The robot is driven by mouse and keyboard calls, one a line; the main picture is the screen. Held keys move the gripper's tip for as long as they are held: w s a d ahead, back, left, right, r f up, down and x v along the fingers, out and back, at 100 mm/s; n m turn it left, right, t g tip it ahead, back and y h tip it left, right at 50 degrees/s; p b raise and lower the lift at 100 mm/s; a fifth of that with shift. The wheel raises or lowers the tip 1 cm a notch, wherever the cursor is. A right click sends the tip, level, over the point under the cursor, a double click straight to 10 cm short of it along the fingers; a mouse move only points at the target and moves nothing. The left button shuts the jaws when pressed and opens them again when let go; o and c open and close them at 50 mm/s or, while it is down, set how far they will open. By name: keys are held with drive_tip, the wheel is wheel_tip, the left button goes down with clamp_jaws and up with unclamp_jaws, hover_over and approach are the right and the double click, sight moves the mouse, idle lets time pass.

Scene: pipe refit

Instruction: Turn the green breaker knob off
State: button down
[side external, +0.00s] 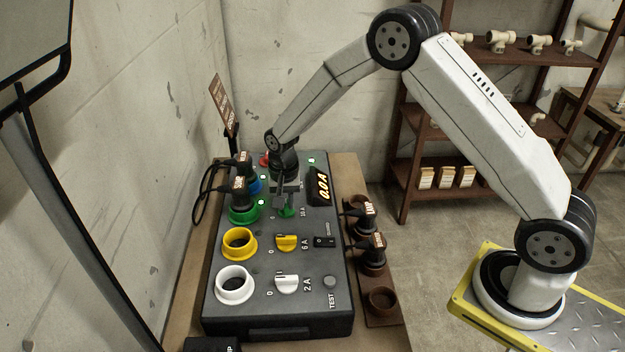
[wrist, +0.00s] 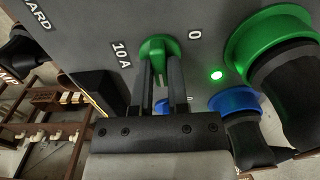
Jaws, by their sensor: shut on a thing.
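The green breaker knob (side external: 287,211) is on the top of the grey panel (side external: 262,310). In the wrist view the knob (wrist: 157,48) sits between the "10 A" and "0" labels. My gripper (side external: 286,204) points down over it, and in the wrist view my gripper's fingers (wrist: 160,62) are shut on the knob. The fingers hide part of the knob, so its exact pointer direction is hard to tell. A green light (wrist: 216,75) is lit near the green socket (wrist: 268,40), which holds a black plug (side external: 240,192).
A yellow knob (side external: 286,243) and a white knob (side external: 286,285) lie nearer the camera, beside a yellow socket (side external: 239,243) and a white socket (side external: 234,284). A display (side external: 321,186) reads 0.0 A. A brown rack (side external: 381,318) holds plugs at the right.

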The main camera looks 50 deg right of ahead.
drive_tip(key=n, duration=0.4)
drive_tip(key=shift+n, duration=0.3)
drive_tip(key=n, duration=0.4)
drive_tip(key=shift+n, duration=0.3)
drive_tip(key=n, duration=0.4)
drive_tip(key=shift+n, duration=2.3)
drive_tip(key=c, duration=0.6)
unclamp_jaws()
drive_tip(key=shift+r, duration=0.1)
